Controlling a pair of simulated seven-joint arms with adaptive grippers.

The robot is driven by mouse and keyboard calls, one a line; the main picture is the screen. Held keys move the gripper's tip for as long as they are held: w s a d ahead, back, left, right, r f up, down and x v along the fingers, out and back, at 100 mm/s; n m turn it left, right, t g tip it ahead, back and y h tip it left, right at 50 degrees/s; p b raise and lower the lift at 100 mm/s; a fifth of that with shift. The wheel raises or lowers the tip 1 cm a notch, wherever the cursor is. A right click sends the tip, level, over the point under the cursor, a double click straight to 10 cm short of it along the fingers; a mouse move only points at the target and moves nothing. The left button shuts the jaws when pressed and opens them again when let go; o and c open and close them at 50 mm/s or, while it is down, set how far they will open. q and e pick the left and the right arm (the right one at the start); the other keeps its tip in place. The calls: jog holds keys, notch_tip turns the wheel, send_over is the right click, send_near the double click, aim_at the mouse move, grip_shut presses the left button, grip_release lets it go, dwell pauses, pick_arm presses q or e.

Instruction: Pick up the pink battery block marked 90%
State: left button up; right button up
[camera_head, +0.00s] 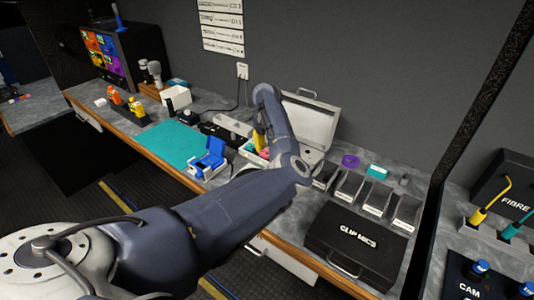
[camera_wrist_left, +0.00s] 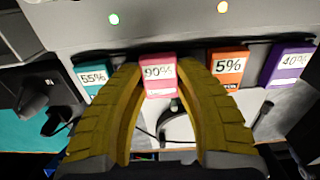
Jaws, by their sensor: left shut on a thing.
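The pink battery block marked 90% (camera_wrist_left: 159,74) is in the middle of the left wrist view, its label facing the camera. My left gripper (camera_wrist_left: 158,66) has its two yellow ribbed fingers on either side of it, shut on it. The block's top is at the dark slot edge of a grey charger (camera_wrist_left: 180,22); I cannot tell whether it is clear of the slot. In the head view my left gripper (camera_head: 259,140) is over the bench, mostly hidden by my own arm, with a bit of pink beside it. My right gripper is not in view.
In the wrist view a teal 55% block (camera_wrist_left: 93,77) is left of the pink one; an orange 5% block (camera_wrist_left: 228,66) and a purple 40% block (camera_wrist_left: 287,66) are right. In the head view a blue device (camera_head: 208,160) and an open pale case (camera_head: 306,122) stand nearby.

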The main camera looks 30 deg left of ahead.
aim_at(267, 151)
pick_arm(q)
jog(key=shift+r, duration=0.1)
dwell(0.5)
jog(key=shift+r, duration=3.4)
